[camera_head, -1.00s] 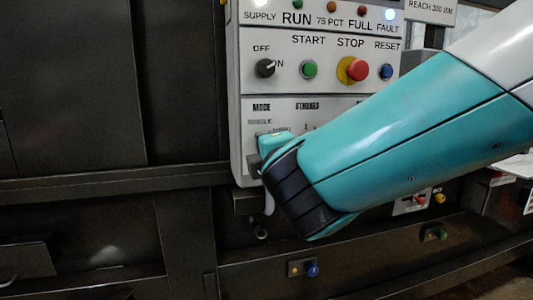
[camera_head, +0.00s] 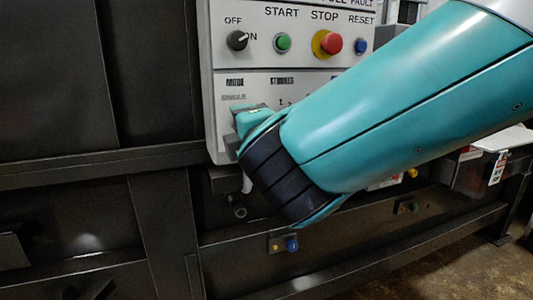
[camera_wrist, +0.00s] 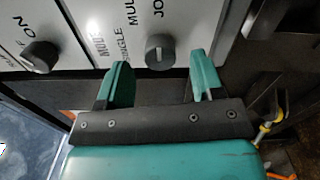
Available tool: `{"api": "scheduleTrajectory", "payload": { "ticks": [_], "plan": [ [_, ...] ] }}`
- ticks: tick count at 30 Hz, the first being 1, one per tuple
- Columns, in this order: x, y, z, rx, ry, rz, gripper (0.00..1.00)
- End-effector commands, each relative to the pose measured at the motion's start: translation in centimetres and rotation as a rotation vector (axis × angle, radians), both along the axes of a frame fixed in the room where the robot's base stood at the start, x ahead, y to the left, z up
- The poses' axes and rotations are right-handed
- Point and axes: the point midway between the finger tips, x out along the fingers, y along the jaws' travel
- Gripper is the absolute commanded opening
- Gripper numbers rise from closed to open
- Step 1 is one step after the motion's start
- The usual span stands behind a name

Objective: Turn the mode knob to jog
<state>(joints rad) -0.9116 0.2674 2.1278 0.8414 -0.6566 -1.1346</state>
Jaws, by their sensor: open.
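The mode knob (camera_wrist: 160,51) is a dark grey round knob with a light pointer line, on the light grey panel in the wrist view. The labels MODE, SINGLE, MULTI and JOG, partly cut off, stand around it. The pointer line is on the knob's upper part, roughly toward the lettering. My gripper (camera_wrist: 160,75) is open, with one teal finger on each side of the knob's front and a gap to each side. I cannot tell how deep the fingers reach. In the head view my gripper and arm hide the mode knob; only the MODE label (camera_head: 235,82) shows above.
The OFF/ON knob (camera_head: 237,40) also shows in the wrist view (camera_wrist: 41,55). The green start button (camera_head: 282,43), red stop button (camera_head: 327,43) and blue reset button (camera_head: 361,46) line the upper panel.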

Motion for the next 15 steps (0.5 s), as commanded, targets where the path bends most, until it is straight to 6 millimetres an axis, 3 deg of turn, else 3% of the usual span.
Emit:
{"api": "scheduleTrajectory", "payload": {
  "ticks": [9, 15],
  "plan": [
    [-8.1, -2.1, -0.7, 0.001, 0.0, 0.009, 0.61],
    [-12.1, -3.3, -0.6, 0.002, 0.001, 0.007, 0.61]
  ]
}}
